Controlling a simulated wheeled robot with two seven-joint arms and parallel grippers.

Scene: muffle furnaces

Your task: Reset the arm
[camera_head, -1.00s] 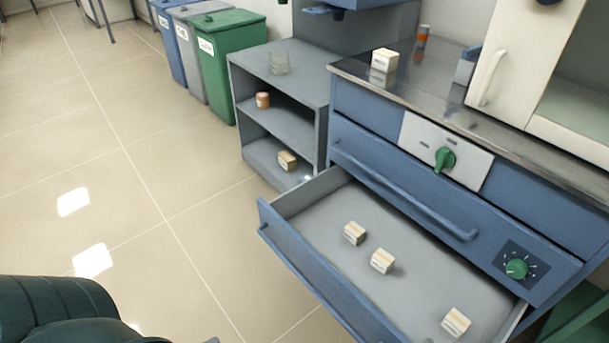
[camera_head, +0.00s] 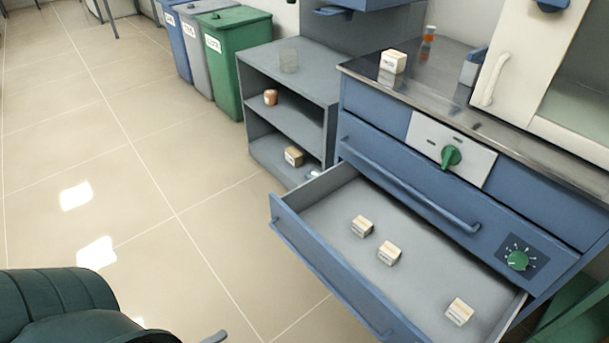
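Neither of my grippers shows in the head view, so I cannot see what they hold. The blue furnace bench has an open drawer (camera_head: 328,218), pulled out toward the lower left. Three small cream boxes lie apart inside it: one at the left (camera_head: 362,226), one in the middle (camera_head: 389,253) and one at the right (camera_head: 459,312). Another cream box (camera_head: 393,61) stands on the metal bench top (camera_head: 440,92). A cream furnace door with a handle (camera_head: 495,80) is at the upper right.
Blue, grey and green bins (camera_head: 242,60) stand behind. A dark green padded object (camera_head: 60,305) fills the lower left. The tiled floor (camera_head: 120,170) is largely clear.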

